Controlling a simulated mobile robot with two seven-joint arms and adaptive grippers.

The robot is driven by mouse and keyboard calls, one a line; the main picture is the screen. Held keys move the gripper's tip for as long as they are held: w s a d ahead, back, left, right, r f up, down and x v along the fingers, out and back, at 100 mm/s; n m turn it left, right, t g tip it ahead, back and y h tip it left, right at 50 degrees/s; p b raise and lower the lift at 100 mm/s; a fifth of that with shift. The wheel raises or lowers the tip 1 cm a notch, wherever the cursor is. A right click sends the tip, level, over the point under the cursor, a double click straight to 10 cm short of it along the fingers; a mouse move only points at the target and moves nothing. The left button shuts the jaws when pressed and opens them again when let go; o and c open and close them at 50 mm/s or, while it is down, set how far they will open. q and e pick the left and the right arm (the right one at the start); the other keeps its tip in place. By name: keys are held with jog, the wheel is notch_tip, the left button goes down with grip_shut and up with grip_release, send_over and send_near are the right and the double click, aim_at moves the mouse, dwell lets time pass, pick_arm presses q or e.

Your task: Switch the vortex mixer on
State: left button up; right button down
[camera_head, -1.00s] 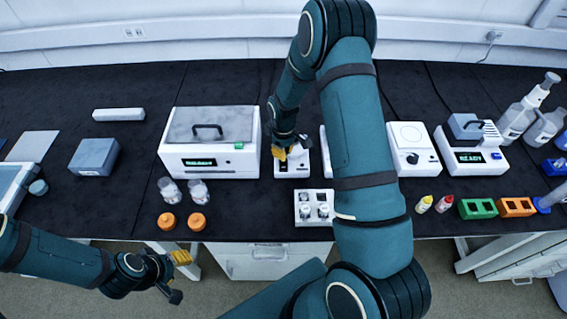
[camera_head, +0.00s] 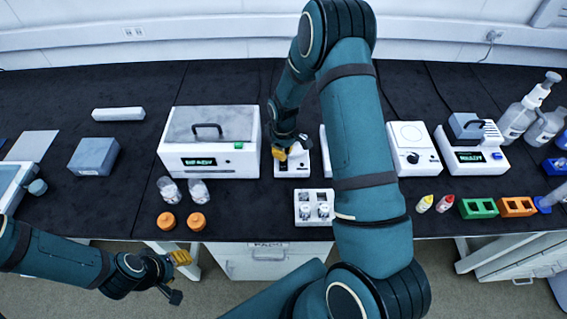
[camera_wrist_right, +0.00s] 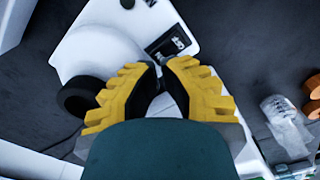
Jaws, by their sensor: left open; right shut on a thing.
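The vortex mixer appears to be the small white unit (camera_head: 292,169) in the middle of the bench, partly hidden by my right arm. In the right wrist view its white body (camera_wrist_right: 190,18) shows a round white part, a black round part (camera_wrist_right: 80,95) and a dark panel with white marks (camera_wrist_right: 168,46). My right gripper (camera_head: 280,153) is at the mixer with yellow fingers closed in. In the right wrist view its tips (camera_wrist_right: 162,72) almost meet beside the dark panel; what lies between them is hidden. My left gripper (camera_head: 180,277) is open and empty before the bench's front edge.
A white lidded instrument (camera_head: 210,142) stands left of the mixer, and a white box with vials (camera_head: 313,207) in front. Bottles and orange caps (camera_head: 182,221) lie at front left. A white stirrer (camera_head: 411,147) and a block heater (camera_head: 470,145) stand right of my arm.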

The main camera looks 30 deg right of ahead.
jog(key=shift+f+b, duration=1.15)
jog(key=shift+f, duration=0.3)
dwell(0.6)
jog(key=shift+r+p, duration=2.15)
jog(key=shift+r, duration=1.4)
